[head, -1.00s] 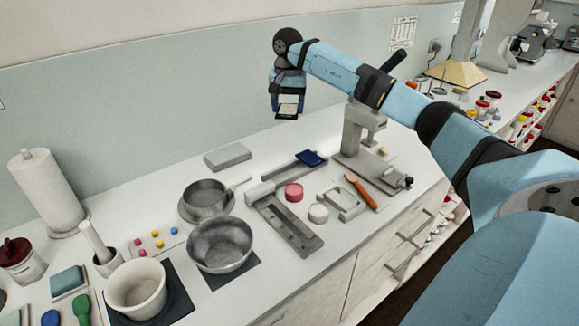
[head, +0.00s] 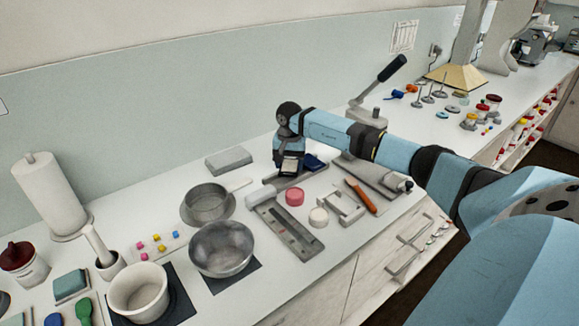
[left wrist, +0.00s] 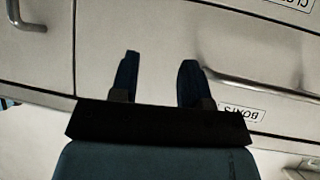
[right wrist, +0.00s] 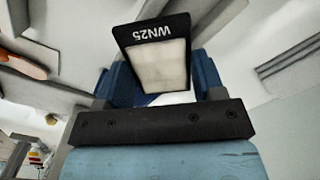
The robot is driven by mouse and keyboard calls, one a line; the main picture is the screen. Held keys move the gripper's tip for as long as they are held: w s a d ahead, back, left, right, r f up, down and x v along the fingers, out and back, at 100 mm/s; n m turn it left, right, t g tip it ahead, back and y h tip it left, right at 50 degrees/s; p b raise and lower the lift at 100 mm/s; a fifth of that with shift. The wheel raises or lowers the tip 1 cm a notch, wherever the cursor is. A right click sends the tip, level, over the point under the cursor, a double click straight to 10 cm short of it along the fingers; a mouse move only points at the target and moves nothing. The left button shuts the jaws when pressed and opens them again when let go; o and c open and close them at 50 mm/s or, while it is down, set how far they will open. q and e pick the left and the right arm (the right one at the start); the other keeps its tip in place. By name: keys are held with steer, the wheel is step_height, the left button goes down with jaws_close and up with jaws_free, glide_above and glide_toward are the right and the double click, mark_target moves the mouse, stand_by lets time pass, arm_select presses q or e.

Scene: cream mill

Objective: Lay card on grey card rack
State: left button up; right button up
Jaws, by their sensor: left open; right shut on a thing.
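My right gripper (head: 290,168) is shut on the card (right wrist: 160,60), a small dark-framed piece with a cream panel and the marking WN25. The card also shows below the fingers in the head view (head: 290,166), above the back middle of the counter. A low grey strip (head: 281,184) with a dark blue piece (head: 314,162) at its far end lies close under or beside this gripper. I take it for the grey card rack, but cannot be sure. Whether the card touches it is hidden. My left gripper (left wrist: 157,80) is open and empty in front of the drawers.
A long grey gauge (head: 290,232), a pink puck (head: 294,197), a white puck (head: 318,217) and an orange-handled tool (head: 361,195) lie in front. A steel pan (head: 206,202) and a steel bowl (head: 222,249) stand left. A grey block (head: 228,160) lies behind the pan.

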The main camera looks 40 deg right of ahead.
mark_target(289, 166)
steer(key=shift+f, duration=0.9)
steer(key=o, duration=1)
steer(key=shift+f, duration=0.1)
steer(key=shift+r, duration=0.4)
step_height(289, 166, up, 12)
steer(key=shift+f+b, duration=0.2)
steer(key=shift+b, duration=0.35)
